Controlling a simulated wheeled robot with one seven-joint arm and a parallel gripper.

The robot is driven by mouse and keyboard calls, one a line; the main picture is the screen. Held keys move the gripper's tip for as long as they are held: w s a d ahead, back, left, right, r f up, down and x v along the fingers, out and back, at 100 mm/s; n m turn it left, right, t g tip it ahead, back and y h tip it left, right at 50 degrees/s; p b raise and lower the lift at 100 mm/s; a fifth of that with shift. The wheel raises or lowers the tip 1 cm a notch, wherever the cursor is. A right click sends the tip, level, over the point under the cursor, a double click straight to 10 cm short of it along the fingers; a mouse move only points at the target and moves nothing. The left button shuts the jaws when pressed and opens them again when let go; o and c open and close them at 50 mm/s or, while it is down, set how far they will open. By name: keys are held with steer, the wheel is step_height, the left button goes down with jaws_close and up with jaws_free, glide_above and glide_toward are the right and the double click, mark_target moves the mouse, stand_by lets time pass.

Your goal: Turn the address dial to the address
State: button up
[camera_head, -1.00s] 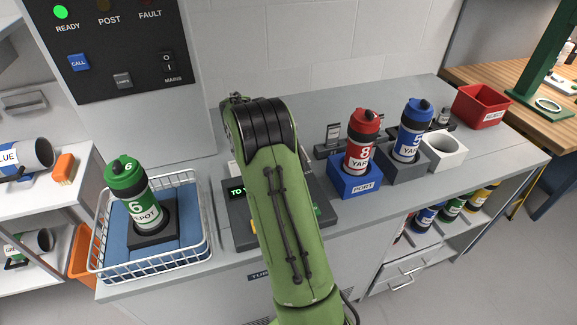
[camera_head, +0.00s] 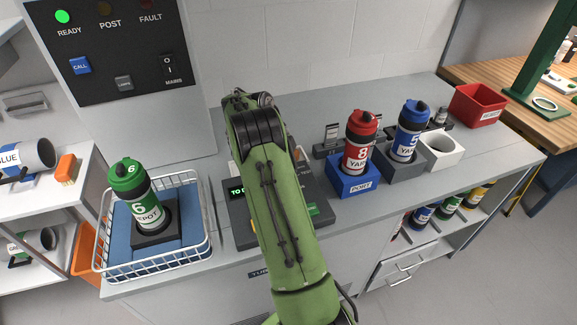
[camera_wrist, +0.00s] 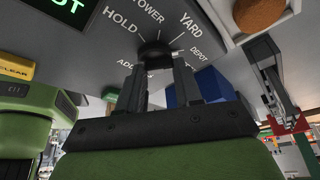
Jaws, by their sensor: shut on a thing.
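The address dial (camera_wrist: 155,48) is a dark round knob on a grey panel in the wrist view. Labels HOLD, TOWER, YARD and DEPOT fan around it, with another partly hidden label starting AD. Which label it points at I cannot tell. My gripper (camera_wrist: 157,75) has its two dark fingers on either side of the knob and is shut on it. A display (camera_wrist: 68,10) with green letters ending in OT is at the top left. In the head view the display (camera_head: 236,191) shows TO D, and my arm hides the rest, the dial and the gripper.
A green DEPOT canister (camera_head: 145,208) stands in a white wire basket (camera_head: 207,232) at left. A red canister (camera_head: 357,155) stands in the blue PORT holder (camera_head: 354,185); a blue canister (camera_head: 407,143) stands beside it. A yellow CLEAR button (camera_wrist: 16,68) is near the fingers.

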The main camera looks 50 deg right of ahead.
steer(key=shift+a+f, duration=0.1)
steer(key=shift+f, duration=0.1)
steer(key=o, duration=1)
steer(key=shift+o, duration=0.2)
steer(key=p+v, duration=0.7)
steer(key=v, duration=0.9)
steer(key=shift+p, duration=0.4)
steer(key=shift+f, duration=0.1)
